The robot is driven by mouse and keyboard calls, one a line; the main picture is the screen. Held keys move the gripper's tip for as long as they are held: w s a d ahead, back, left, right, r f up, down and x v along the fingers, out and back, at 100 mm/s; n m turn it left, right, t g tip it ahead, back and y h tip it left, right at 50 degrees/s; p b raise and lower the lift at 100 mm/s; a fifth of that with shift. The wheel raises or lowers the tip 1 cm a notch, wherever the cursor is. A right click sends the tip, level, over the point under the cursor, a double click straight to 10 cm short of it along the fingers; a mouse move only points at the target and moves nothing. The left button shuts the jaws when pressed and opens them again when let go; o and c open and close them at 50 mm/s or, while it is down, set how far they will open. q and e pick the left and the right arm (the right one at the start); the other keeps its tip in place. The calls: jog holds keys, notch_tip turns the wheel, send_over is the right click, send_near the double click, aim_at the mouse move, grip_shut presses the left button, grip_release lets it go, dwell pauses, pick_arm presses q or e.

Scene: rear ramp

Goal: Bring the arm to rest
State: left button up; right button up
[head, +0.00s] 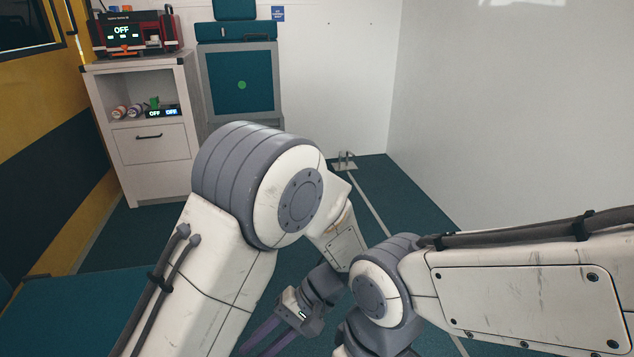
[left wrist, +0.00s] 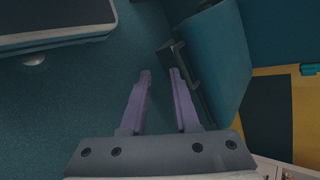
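My left arm (head: 230,240) rises from the lower left, bends at a large elbow and folds down toward the middle. My left gripper (head: 262,345) shows at the bottom with purple fingers pointing down and left. In the left wrist view, the left gripper (left wrist: 160,74) has its two fingers apart with nothing between them. My right arm (head: 520,290) comes in from the right and bends down at a joint close beside the left wrist. The right gripper is out of the frame.
A white cabinet (head: 155,165) with a red-framed device (head: 135,32) reading OFF stands at the back left. A teal-fronted grey unit (head: 240,85) is beside it. A white wall (head: 500,110) bounds the right. A teal padded panel (left wrist: 215,60) is close to the left fingers.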

pick_arm(q)
jog(key=s+d+r+m+t+h+p, duration=0.2)
jog(key=s+d+r+m+t+h, duration=0.3)
jog(key=s+r+h, duration=0.55)
notch_tip(320, 180, up, 38)
jog(key=m+p, duration=0.1)
jog(key=p, duration=3.6)
jog(key=shift+d+f+g, duration=0.15)
jog(key=shift+d+g, duration=0.1)
jog(key=shift+g, duration=0.15)
jog(key=shift+s, duration=0.1)
